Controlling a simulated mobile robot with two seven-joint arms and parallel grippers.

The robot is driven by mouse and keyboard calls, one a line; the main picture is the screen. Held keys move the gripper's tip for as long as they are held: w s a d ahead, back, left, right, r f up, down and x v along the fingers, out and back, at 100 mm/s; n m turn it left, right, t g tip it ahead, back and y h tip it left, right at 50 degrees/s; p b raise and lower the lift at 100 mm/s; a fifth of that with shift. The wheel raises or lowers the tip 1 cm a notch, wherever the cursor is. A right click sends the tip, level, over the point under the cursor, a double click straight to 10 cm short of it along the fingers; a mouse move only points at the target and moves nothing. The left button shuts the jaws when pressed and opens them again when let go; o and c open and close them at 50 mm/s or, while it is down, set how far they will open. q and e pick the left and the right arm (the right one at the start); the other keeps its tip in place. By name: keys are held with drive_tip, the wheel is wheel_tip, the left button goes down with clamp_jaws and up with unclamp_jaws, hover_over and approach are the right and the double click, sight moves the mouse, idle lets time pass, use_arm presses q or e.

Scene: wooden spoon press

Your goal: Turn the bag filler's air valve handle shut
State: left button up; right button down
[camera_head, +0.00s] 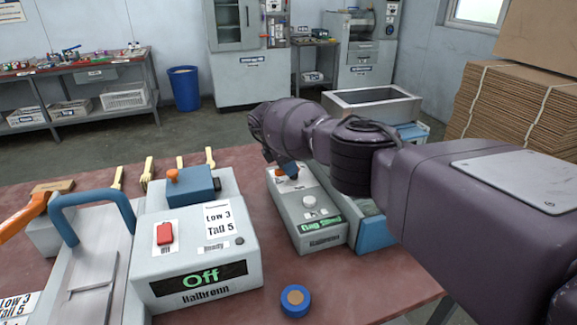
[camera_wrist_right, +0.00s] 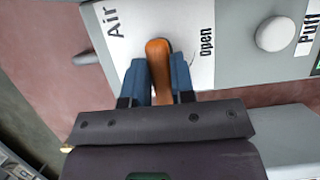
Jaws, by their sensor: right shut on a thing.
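The bag filler (camera_head: 322,226) is a grey box right of the press, with a green display on its front. Its orange air valve handle (camera_wrist_right: 157,50) rises from a white plate marked "Air" and "Open"; a little of its orange also shows in the head view (camera_head: 280,171). My right gripper (camera_wrist_right: 157,72) is shut on the handle, one blue finger on each side, and it also shows in the head view (camera_head: 289,169). The handle's lower part is partly hidden between the fingers. My left gripper is not in view.
A white knob (camera_wrist_right: 275,34) sits on the filler beside the "Puff" label. The grey press (camera_head: 195,255), reading "Off", stands left of the filler. A blue-rimmed round piece (camera_head: 295,300) lies on the red table in front. Stacked cardboard (camera_head: 515,105) stands behind my right arm.

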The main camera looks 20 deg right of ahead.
sight(275, 170)
drive_tip(key=c, duration=1)
unclamp_jaws()
drive_tip(key=shift+o, duration=0.2)
drive_tip(key=p+v, duration=0.1)
drive_tip(key=v, duration=0.8)
drive_tip(key=shift+a+r, duration=0.15)
drive_tip(key=shift+r, duration=0.15)
drive_tip(key=shift+a+r, duration=0.2)
drive_tip(key=shift+r, duration=0.3)
